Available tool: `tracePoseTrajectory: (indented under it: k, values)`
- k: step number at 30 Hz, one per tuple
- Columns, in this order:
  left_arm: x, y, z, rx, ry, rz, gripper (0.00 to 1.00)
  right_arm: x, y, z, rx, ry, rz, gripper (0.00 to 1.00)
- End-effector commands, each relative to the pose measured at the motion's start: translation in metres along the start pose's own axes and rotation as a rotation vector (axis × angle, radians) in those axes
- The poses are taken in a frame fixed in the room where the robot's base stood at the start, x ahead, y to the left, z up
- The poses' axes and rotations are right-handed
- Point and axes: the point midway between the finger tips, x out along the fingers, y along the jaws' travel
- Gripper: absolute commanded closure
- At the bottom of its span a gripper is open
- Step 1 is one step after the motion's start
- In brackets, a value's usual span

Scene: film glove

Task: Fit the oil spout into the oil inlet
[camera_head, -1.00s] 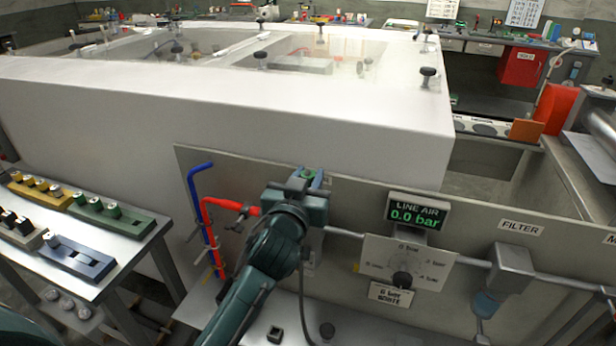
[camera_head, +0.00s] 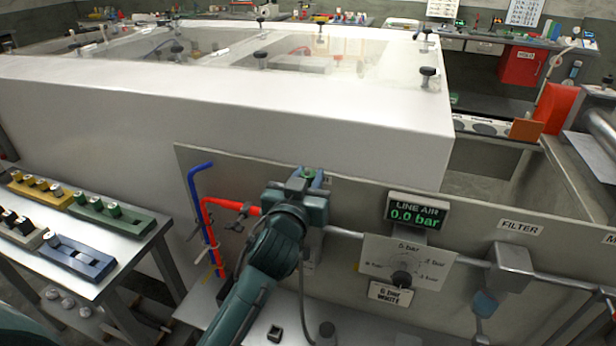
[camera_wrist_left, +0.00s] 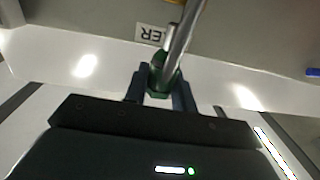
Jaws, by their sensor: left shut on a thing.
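My left gripper (camera_head: 312,180) is in front of the grey panel, left of the pressure display. It is shut on a small green piece (camera_wrist_left: 163,82), which shows between the fingers in the left wrist view. I cannot tell whether this is the oil spout. A grey metal pipe (camera_wrist_left: 183,35) runs just past the green piece, and I cannot tell whether they touch. A white label (camera_wrist_left: 151,34), upside down and partly hidden, ends in "ER". The oil inlet cannot be made out; the gripper covers that part of the panel. My right gripper is not in view.
A red hose (camera_head: 208,225) and a blue hooked pipe (camera_head: 191,190) stand left of my gripper. To the right are the "LINE AIR" display (camera_head: 417,213) reading 0.0 bar, a dial plate (camera_head: 380,262) and the filter (camera_head: 510,265). A side table (camera_head: 120,262) holds coloured blocks.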

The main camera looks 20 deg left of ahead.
Motion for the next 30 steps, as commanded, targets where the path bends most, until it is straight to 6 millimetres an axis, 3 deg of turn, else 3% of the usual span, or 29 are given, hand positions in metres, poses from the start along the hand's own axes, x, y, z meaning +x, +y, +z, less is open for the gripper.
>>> tracePoseTrajectory:
  k: [30]
  values:
    - [0.0,0.0,0.017,-0.001,-0.001,0.0,0.96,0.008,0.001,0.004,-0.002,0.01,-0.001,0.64]
